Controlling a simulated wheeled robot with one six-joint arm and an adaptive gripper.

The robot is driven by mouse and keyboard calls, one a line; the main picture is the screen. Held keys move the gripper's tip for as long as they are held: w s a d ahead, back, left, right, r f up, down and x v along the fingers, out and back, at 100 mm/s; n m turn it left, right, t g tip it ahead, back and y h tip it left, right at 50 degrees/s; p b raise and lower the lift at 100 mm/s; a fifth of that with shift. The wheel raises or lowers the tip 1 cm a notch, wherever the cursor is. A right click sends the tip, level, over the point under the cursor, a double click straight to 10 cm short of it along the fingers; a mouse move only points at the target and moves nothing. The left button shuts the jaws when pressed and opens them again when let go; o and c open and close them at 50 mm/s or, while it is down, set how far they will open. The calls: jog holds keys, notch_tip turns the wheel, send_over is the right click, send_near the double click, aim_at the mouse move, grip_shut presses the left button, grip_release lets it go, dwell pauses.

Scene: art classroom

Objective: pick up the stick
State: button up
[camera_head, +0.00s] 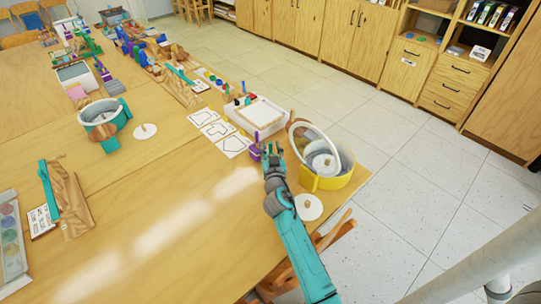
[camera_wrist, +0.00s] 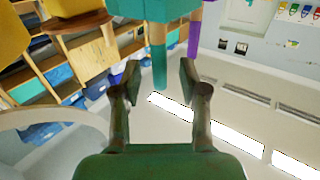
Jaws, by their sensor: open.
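A narrow teal stick-like piece (camera_wrist: 159,65) shows between and just beyond the fingertips, with no clear contact. A purple piece (camera_wrist: 195,38) shows right of it in the wrist view. A small purple object (camera_head: 255,151) stands just left of my gripper in the head view. I cannot tell for certain which of these is the stick. My gripper hides part of this spot in the head view.
A white tray (camera_head: 258,114) and paper cards (camera_head: 232,146) lie behind. A white disc (camera_head: 308,207) lies near my arm. The front left tabletop (camera_head: 150,230) is mostly clear.

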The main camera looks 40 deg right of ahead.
jog(key=shift+w+d, duration=0.35)
jog(key=shift+w, duration=0.2)
grip_shut()
jog(key=shift+r, duration=0.1)
